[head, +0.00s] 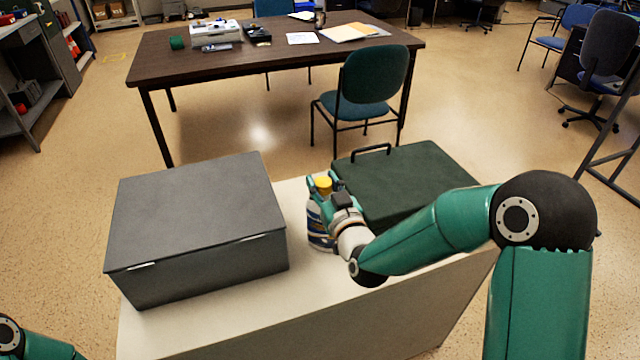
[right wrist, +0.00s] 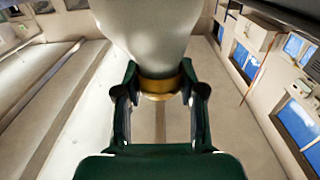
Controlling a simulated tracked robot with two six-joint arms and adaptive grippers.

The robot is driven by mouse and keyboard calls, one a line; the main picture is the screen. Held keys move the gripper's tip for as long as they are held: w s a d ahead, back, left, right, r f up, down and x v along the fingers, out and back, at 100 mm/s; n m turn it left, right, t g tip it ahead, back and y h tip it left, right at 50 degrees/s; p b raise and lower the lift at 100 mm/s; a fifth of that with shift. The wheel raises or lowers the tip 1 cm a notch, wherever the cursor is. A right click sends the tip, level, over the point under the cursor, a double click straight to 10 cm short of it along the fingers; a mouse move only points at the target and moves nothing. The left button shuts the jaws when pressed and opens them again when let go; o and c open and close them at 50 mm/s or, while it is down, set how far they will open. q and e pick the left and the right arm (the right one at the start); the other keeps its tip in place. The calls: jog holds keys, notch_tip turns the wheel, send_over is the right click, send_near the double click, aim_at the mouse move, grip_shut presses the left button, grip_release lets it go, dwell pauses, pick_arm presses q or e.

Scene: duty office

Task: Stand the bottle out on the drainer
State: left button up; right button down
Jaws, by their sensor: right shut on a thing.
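A white bottle (head: 318,228) with a blue label and a yellow cap is upright between the grey box and the dark green case on the pale counter. My right gripper (head: 322,188) is shut on the bottle near its cap. In the right wrist view the fingers (right wrist: 161,95) close around the yellow part, with the white bottle body (right wrist: 150,35) beyond. I cannot tell whether the base touches the counter. Part of my left arm shows at the lower left; its gripper is out of view. I cannot make out a drainer.
The closed grey box (head: 200,225) stands left of the bottle and the green case (head: 405,180) with a black handle right of it. The pale counter (head: 250,325) is clear in front. A brown desk (head: 270,60) and a chair (head: 370,85) stand beyond.

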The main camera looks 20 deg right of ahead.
jog(key=shift+r, duration=0.15)
jog(key=c, duration=0.7)
grip_release()
